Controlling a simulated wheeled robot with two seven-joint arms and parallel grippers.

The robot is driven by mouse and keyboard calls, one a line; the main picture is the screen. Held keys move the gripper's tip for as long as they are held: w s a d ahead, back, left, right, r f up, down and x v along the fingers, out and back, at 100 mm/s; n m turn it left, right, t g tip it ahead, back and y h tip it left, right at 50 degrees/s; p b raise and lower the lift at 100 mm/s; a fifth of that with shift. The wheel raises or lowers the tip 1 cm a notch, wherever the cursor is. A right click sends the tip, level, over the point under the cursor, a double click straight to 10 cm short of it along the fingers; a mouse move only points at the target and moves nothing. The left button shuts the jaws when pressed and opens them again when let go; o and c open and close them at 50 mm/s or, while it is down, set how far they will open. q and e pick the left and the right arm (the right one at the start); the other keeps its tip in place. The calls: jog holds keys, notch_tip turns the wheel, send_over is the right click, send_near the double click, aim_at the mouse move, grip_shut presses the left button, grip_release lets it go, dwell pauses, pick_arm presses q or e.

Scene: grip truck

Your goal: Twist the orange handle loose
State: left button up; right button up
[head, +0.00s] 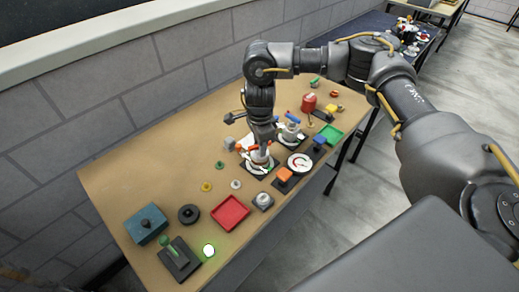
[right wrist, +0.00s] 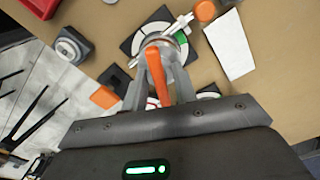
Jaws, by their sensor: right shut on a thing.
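The orange handle (right wrist: 156,72) stands out from a silver fitting on a round black, white and green base (right wrist: 138,42) in the right wrist view. My right gripper (right wrist: 157,88) has one finger on each side of the handle and is shut on it. In the head view my right gripper (head: 262,146) points down over the white device (head: 258,160) on its dark square plate, and mostly hides the handle. My left gripper is in neither view.
A similar device with a blue handle (head: 292,117) stands close behind to the right. A white dial (head: 299,162) and an orange block (head: 285,174) are close on the right. A red tray (head: 231,213) lies nearer. The table's left middle is mostly clear.

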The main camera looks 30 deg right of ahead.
jog(key=n+b, duration=0.1)
jog(key=n, duration=0.4)
jog(key=shift+f+b, duration=0.1)
jog(key=shift+b, duration=0.2)
jog(key=shift+n+b, duration=0.35)
jog(key=shift+n, duration=1.65)
jog(key=o, duration=0.6)
jog(key=shift+r+p, duration=0.7)
jog(key=shift+r, duration=0.1)
jog(key=shift+r+p, duration=0.65)
jog(key=shift+r, duration=0.15)
notch_tip(320, 180, up, 5)
jog(key=p, duration=0.4)
jog(key=shift+f, duration=0.2)
